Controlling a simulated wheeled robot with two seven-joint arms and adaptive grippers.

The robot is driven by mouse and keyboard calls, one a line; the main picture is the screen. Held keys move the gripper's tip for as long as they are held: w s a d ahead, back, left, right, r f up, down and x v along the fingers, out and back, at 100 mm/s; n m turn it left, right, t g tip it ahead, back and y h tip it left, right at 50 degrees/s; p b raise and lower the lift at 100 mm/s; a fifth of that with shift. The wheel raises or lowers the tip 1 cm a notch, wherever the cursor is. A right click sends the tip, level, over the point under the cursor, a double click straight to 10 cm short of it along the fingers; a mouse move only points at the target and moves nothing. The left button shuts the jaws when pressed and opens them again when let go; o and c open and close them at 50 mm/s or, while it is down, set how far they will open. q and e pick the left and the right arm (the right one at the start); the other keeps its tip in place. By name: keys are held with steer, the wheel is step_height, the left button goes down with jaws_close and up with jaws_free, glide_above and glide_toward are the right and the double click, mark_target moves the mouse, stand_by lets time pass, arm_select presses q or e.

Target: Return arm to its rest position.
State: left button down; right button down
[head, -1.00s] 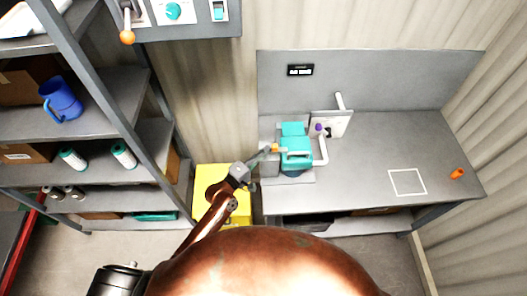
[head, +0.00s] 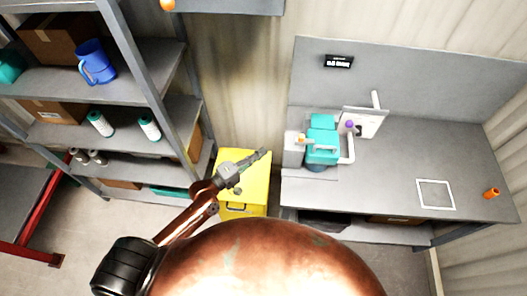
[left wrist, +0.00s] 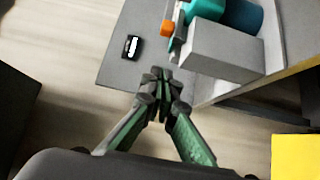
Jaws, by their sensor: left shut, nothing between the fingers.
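My left arm reaches in from the lower left in the head view. Its gripper (head: 262,153) is above the yellow bin (head: 257,187), left of the workbench, and touches nothing. In the left wrist view the gripper (left wrist: 160,75) has its fingertips together with nothing between them. The teal device (head: 322,146) with the grey box stands on the left end of the workbench, apart from the gripper. It also shows at the top of the left wrist view (left wrist: 238,12). My right gripper is not in view.
The grey workbench (head: 395,170) carries a white outlined square (head: 436,194) and an orange object (head: 491,193) at its right. Grey shelving (head: 140,62) at left holds a blue jug (head: 95,62), boxes and several spools. A red-edged table (head: 45,220) stands lower left.

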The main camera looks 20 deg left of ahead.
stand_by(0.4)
